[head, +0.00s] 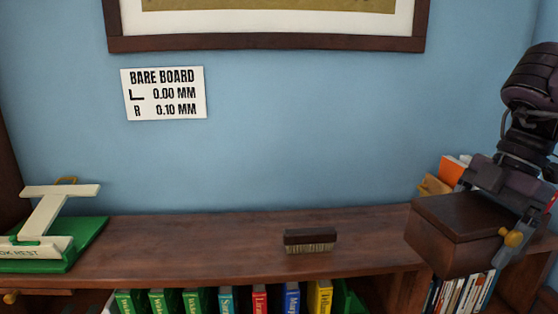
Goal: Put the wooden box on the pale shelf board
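The wooden box (450,228) is dark brown with a lid, at the right of the head view. My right gripper (513,222) comes down from the upper right and is shut on the box's right side. A mustard-coloured tip shows against the box. The box appears held up in front of the bookcase, covering the right part of its top; any contact underneath is hidden. The bookcase top (190,245) is dark reddish wood. I see no clearly pale shelf board. My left gripper is not in view.
A brush (310,241) lies on the middle of the top. A white and green book rest (52,228) stands at the left. Books (258,300) fill the shelf below, and others stand behind the box. A wall sign (163,93) reads "BARE BOARD". The top between book rest and brush is clear.

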